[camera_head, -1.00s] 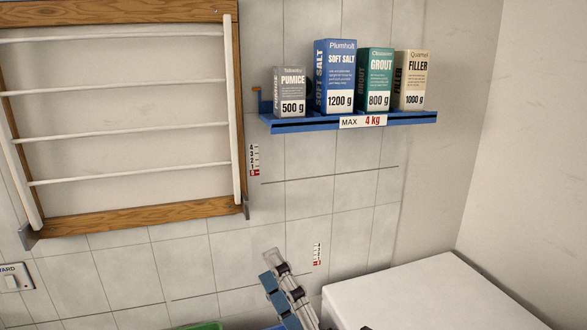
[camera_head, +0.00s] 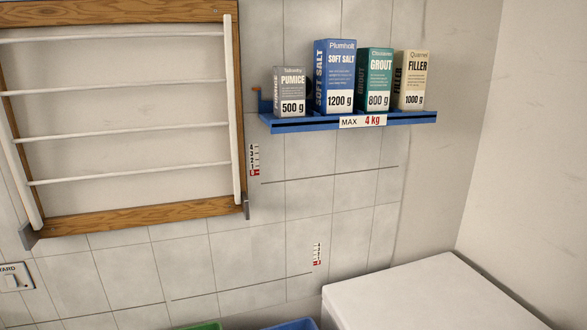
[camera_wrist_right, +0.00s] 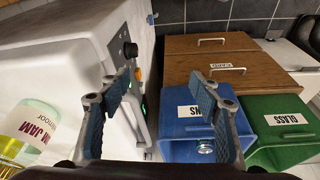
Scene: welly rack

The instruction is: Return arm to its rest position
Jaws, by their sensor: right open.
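My right gripper (camera_wrist_right: 158,92) shows in the right wrist view. Its two fingers are wide apart with nothing between them. Behind it stand a blue bin (camera_wrist_right: 185,133) and a white appliance (camera_wrist_right: 80,35); I cannot tell how far off they are. Neither gripper shows in the head view now. My left gripper is in no view.
A blue wall shelf (camera_head: 400,120) marked "MAX 4 kg" bears pumice (camera_head: 291,92), soft salt (camera_head: 335,75), grout (camera_head: 375,80) and filler (camera_head: 411,80) boxes. A wooden rack (camera_head: 130,217) hangs left. A green bin (camera_wrist_right: 285,103) and jam jar (camera_wrist_right: 38,125) show in the wrist view.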

